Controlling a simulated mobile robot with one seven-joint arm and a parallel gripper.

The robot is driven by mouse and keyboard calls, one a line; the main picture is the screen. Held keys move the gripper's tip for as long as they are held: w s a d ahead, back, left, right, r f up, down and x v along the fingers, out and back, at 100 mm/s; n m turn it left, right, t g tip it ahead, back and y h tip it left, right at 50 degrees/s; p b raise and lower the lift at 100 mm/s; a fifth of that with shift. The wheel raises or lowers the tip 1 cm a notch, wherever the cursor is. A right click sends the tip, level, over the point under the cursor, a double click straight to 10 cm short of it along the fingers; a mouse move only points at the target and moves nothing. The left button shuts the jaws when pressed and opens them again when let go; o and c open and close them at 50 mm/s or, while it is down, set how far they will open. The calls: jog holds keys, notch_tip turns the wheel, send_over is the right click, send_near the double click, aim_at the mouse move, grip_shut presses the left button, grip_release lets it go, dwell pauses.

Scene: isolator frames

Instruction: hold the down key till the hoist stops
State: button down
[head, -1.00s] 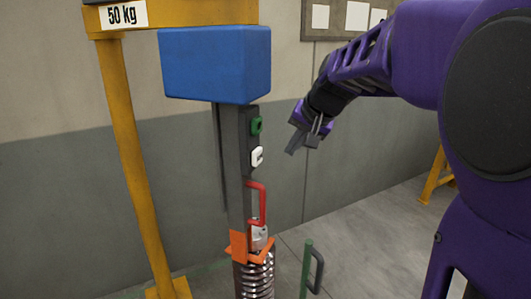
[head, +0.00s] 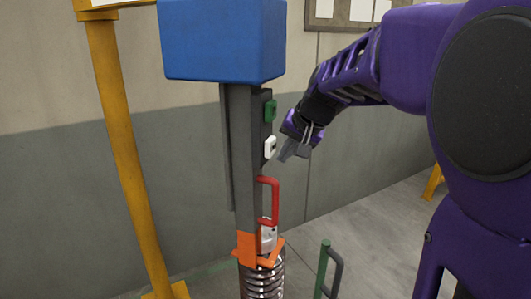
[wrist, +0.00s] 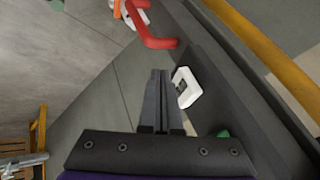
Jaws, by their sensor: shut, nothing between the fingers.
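A white key (head: 270,148) with a dark mark sits on the side of the dark grey hoist post (head: 245,165). A green key (head: 270,110) sits above it. I cannot read which is marked down. My gripper (head: 283,158) is shut and empty, its tips just right of the white key and slightly low. In the wrist view the shut fingers (wrist: 160,74) point along the post, with the white key (wrist: 186,87) close to their right. The green key (wrist: 223,134) is mostly hidden. I cannot tell whether the tips touch the white key.
A red handle (head: 275,202) sticks out below the keys, above an orange bracket (head: 247,248) and a metal coil (head: 264,282). A blue housing (head: 222,40) tops the post. A yellow upright (head: 125,170) stands left, a green post with grey handle (head: 322,270) low right.

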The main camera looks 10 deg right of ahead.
jog(key=shift+w+a, duration=0.25)
jog(key=shift+a, duration=0.2)
